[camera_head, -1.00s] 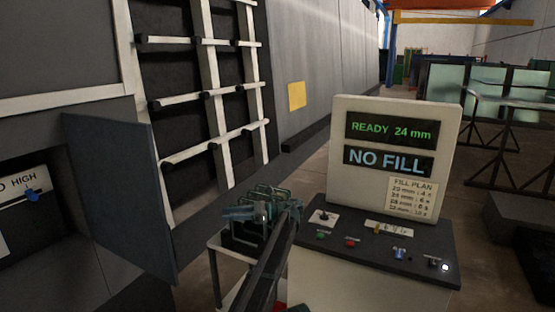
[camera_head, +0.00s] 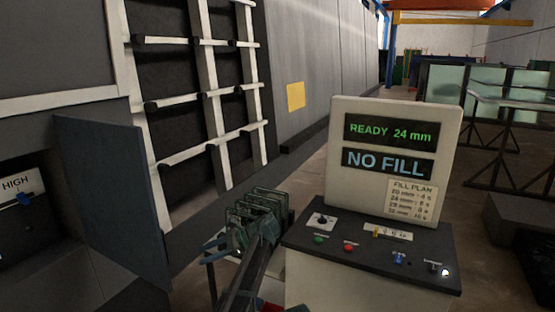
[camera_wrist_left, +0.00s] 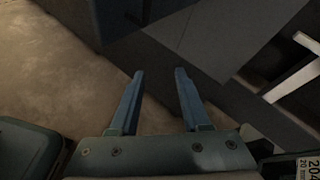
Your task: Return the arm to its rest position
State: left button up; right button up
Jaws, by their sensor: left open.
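My left gripper (camera_head: 218,244) shows small and partly dark in the head view, in front of a rack of green-edged plates. Its arm rises from the bottom of the picture. In the left wrist view the two blue fingers of my left gripper (camera_wrist_left: 159,72) stand apart with nothing between them. Beyond them are the floor and a dark grey panel. My right gripper is in neither view.
The rack of plates (camera_head: 268,200) stands close behind the left gripper. A control console (camera_head: 372,248) is to its right, its screen reading READY 24 mm and NO FILL. A blue-grey panel (camera_head: 112,205) juts out at left, beside the white-barred machine (camera_head: 205,152).

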pick_arm(q)
jog(key=s+a+f+n+h, duration=0.2)
jog(key=s+f+n+h, duration=0.45)
jog(key=s, duration=0.75)
jog(key=s+d+f+n+h, duration=0.2)
jog(key=s+d+f+h, duration=0.1)
jog(key=s+d, duration=0.3)
jog(key=s+d+f+n+t+h, duration=0.1)
jog(key=s+d+f+n+h, duration=0.2)
jog(key=s+d, duration=0.3)
jog(key=s, duration=0.2)
jog(key=shift+s+d+f+t, duration=0.2)
jog(key=shift+s+f+t, duration=0.05)
jog(key=shift+s+t, duration=0.1)
jog(key=shift+o, duration=0.3)
jog(key=s+d+m, duration=0.2)
jog(key=s+d, duration=0.2)
jog(key=d, duration=0.2)
jog(key=shift+d, duration=0.15)
